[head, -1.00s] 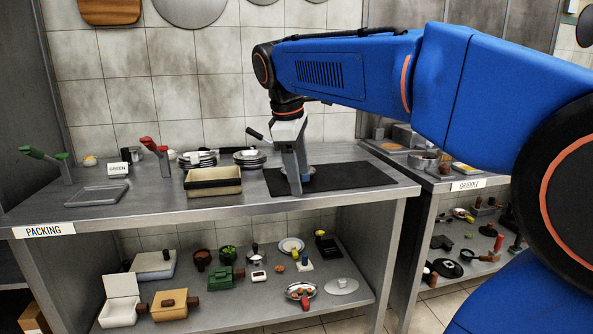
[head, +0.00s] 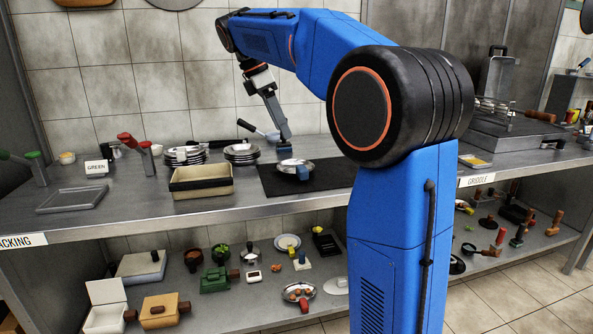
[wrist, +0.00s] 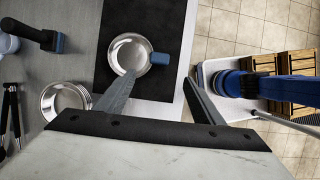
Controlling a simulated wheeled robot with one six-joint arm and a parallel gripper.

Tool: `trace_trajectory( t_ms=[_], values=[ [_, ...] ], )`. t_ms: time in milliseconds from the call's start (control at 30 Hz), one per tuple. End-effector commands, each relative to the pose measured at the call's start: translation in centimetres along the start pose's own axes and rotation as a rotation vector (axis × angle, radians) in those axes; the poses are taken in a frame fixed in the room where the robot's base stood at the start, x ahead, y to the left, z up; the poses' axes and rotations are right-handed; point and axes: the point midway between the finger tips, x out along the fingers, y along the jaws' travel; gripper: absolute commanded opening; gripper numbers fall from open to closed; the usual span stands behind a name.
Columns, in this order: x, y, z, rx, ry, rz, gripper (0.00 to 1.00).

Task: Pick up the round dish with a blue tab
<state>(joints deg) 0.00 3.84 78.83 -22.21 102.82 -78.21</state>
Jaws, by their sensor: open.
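The round silver dish (head: 288,165) lies on the black mat on the counter. Its blue tab (head: 303,172) points toward the front right. In the wrist view, the dish (wrist: 127,52) is just beyond the left fingertip, and its tab (wrist: 159,58) lies ahead of the gap between the fingers. My gripper (head: 283,138) is above and behind the dish, tilted and apart from it. In the wrist view, my gripper (wrist: 158,82) is open with nothing between its fingers.
The black mat (head: 335,181) has bare room beside the dish. A second silver dish (wrist: 65,100) is left of the fingers in the wrist view. The counter's front edge is close.

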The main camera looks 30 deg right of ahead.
Motion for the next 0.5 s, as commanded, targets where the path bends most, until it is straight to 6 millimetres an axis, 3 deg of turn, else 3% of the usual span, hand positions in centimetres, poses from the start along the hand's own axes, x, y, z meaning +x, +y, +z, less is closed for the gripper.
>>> trace_trajectory(
  t_ms=[300, 500],
  values=[
    [5.7, -0.1, 0.1, 0.002, 0.000, -0.002, 0.62],
    [8.2, 0.0, 0.0, 0.001, 0.000, 0.000, 0.62]
  ],
)
